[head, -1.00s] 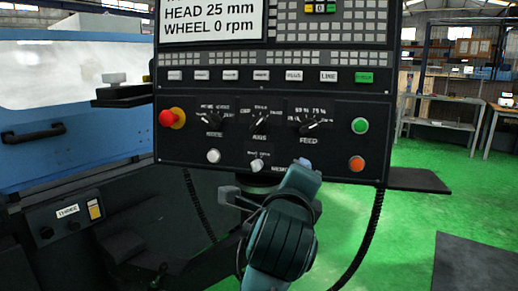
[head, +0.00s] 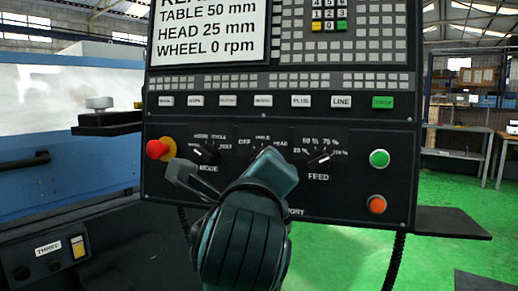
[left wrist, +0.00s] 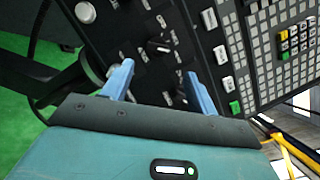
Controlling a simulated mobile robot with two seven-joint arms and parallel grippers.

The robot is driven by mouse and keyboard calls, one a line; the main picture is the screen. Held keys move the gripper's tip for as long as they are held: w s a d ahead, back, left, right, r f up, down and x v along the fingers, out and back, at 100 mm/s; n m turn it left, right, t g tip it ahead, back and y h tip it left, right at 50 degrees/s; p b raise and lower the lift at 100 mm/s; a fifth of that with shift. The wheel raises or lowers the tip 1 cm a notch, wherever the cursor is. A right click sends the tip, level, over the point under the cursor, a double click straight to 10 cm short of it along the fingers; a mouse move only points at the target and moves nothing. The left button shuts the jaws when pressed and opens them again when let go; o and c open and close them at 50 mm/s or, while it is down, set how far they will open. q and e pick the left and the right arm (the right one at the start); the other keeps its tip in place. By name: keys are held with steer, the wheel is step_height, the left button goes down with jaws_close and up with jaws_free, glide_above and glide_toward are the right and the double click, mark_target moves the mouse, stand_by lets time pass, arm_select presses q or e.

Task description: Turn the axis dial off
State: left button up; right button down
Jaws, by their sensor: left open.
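The axis dial (left wrist: 158,45) is a black knob on the dark control panel (head: 430,90). In the left wrist view it lies just beyond the gap between my fingertips, with no contact visible. In the head view my left gripper (head: 275,163) covers most of this dial, and only some labels around it show. My left gripper's two blue fingers (left wrist: 158,72) are spread open, with nothing held. I cannot read the dial's pointer setting. My right gripper is in neither view.
The mode dial (head: 205,151) and the feed dial (head: 319,160) flank my gripper. A red emergency button (head: 157,149) sits at the left; green (head: 379,158) and orange (head: 377,204) buttons sit at the right. A black shelf (head: 450,222) juts out at the panel's lower right.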

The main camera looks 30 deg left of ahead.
mark_target(256, 153)
arm_select(q)
steer(key=x, duration=0.2)
steer(key=p+x, duration=0.1)
steer(key=x, duration=0.5)
steer(key=shift+a+f+p, duration=0.15)
steer(key=shift+f+p, duration=0.2)
steer(key=shift+w+a, duration=0.15)
steer(key=shift+w, duration=0.2)
steer(key=shift+w+a, duration=0.15)
steer(key=shift+w, duration=0.1)
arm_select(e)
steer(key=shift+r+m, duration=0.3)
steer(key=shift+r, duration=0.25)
arm_select(q)
steer(key=shift+r, duration=0.1)
steer(key=shift+c, duration=0.5)
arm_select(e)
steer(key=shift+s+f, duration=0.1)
